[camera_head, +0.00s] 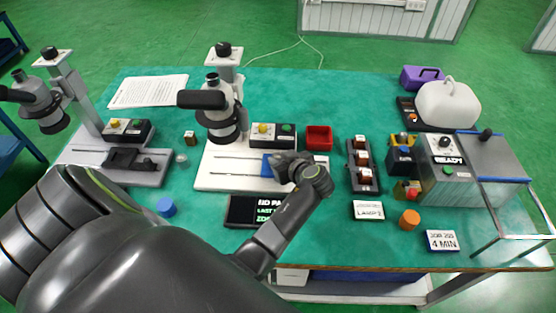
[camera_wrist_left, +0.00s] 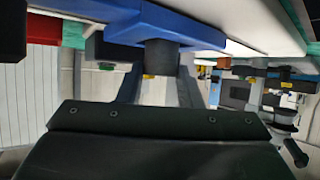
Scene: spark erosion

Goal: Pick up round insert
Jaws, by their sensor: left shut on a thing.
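A dark grey round piece, which looks like the round insert (camera_wrist_left: 161,58), stands against a blue block (camera_wrist_left: 205,28) in the left wrist view, where the scene appears upside down. My left gripper (camera_wrist_left: 157,88) has its two fingers around the piece and is shut on it. In the head view my left gripper (camera_head: 284,166) is low over the white base of the middle press, by the blue block (camera_head: 267,165). There the gripper hides the insert. I cannot tell whether the insert is seated in the block or lifted. My right gripper is in neither view.
The middle press (camera_head: 222,115) stands just left of the gripper, with a button box (camera_head: 273,135) and red bin (camera_head: 319,138) behind. A black display (camera_head: 252,211) lies in front. A dark rack (camera_head: 362,168) stands to the right.

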